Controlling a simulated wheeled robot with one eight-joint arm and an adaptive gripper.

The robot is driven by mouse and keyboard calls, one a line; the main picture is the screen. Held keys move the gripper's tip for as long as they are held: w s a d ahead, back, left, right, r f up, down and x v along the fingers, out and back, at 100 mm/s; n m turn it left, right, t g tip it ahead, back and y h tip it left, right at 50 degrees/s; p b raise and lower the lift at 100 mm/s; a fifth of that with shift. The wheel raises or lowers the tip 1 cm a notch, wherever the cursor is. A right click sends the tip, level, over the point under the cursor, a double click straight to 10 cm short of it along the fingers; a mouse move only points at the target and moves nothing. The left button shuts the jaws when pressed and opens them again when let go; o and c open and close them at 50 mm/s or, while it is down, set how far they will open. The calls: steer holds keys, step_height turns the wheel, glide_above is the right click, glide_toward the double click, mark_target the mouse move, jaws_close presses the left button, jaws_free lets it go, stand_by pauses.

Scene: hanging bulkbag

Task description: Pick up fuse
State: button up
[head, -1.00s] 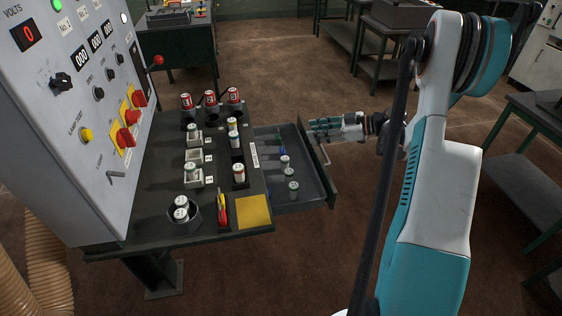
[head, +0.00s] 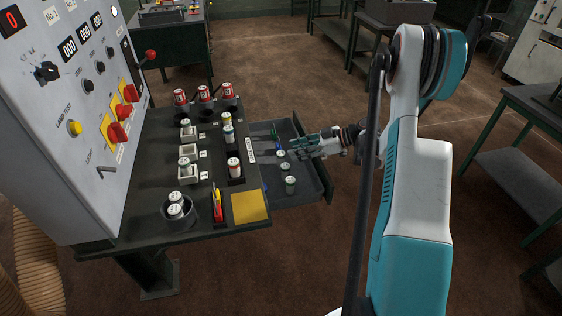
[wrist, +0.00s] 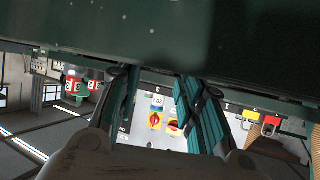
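Several small pale, grey-topped fuses stand in the open drawer (head: 307,182), including a far one (head: 281,154), a middle one (head: 285,166) and a near one (head: 290,185). My gripper (head: 296,146) is over the drawer's right side, close to the far fuse; I cannot tell if they touch. In the wrist view its two teal fingers (wrist: 165,105) stand apart with only the distant panel showing between them. Three red fuses (head: 203,93) stand at the back.
The grey control panel (head: 65,130) rises left of the bench. A yellow pad (head: 250,206) and a red-and-yellow tool (head: 217,203) lie near the bench's front edge. A dark green surface (wrist: 200,40) fills the top of the wrist view.

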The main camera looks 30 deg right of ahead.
mark_target(281, 160)
steer(key=b+x, duration=0.2)
steer(key=x, duration=0.2)
steer(key=shift+w+a+f, duration=0.2)
steer(key=shift+a+f, duration=0.05)
steer(key=shift+f, duration=0.05)
steer(key=shift+c, duration=0.4)
jaws_close()
steer(key=shift+r, duration=0.1)
